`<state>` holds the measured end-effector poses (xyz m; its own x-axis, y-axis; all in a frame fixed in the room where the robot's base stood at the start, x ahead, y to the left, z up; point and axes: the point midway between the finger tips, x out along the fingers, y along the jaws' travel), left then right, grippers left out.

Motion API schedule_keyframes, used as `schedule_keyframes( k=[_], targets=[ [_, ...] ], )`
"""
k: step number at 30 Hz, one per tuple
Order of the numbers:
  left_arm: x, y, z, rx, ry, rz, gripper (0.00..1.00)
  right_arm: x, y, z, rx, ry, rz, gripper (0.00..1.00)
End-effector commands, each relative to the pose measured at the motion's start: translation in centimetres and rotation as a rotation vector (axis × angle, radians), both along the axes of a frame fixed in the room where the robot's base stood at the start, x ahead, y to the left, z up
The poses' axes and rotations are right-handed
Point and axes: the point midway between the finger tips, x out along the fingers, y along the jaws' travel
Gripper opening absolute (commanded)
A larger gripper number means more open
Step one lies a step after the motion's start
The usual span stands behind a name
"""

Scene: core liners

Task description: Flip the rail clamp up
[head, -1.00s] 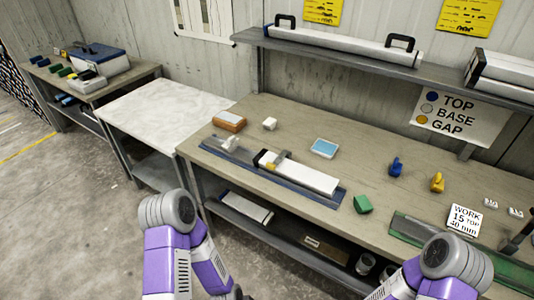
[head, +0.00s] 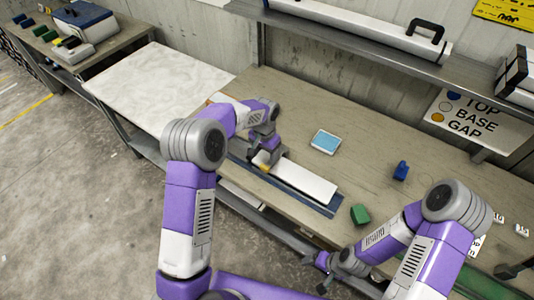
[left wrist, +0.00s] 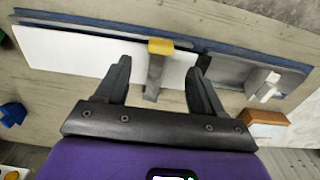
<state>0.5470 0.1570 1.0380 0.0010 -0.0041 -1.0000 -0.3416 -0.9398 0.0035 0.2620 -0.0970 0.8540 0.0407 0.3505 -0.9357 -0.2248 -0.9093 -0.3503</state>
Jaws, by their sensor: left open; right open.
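The rail clamp (left wrist: 155,72) is a grey metal bar with a yellow tip. My left gripper (left wrist: 157,76) is open above the rail, with one finger on each side of the clamp and visible gaps. In the head view my left gripper (head: 262,156) hides most of the clamp. My right gripper (head: 326,274) is low at the bench's front edge, with nothing visible in it; its fingers are small.
The blue rail (head: 318,206) runs along the bench front. A green block (head: 360,214), a light blue tray (head: 325,142) and a blue piece (head: 401,171) stand on the bench. A white slider (left wrist: 268,87) and brown block (left wrist: 265,117) are at the rail's other end. A shelf (head: 380,60) overhangs behind.

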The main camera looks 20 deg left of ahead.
Motion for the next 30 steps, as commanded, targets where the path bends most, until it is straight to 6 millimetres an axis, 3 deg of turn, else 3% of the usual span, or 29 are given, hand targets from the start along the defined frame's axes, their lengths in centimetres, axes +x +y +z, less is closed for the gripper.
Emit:
schedule_keyframes(
  k=[15, 26, 30],
  targets=[
    [0.0, 0.1, -6.5, 0.005, 0.003, 0.000, 0.68, 0.0, 0.0, 0.3, 0.000, 0.001, 0.000, 0.78],
    [0.1, 0.1, -7.2, 0.004, 0.002, 0.001, 0.68, 0.0, 0.0, 0.4, 0.000, 0.001, 0.000, 0.78],
    [0.1, 0.1, -7.2, 0.004, 0.002, 0.001, 0.48, 0.0, 0.0, 0.4, 0.000, 0.001, 0.000, 0.78]
  ],
)
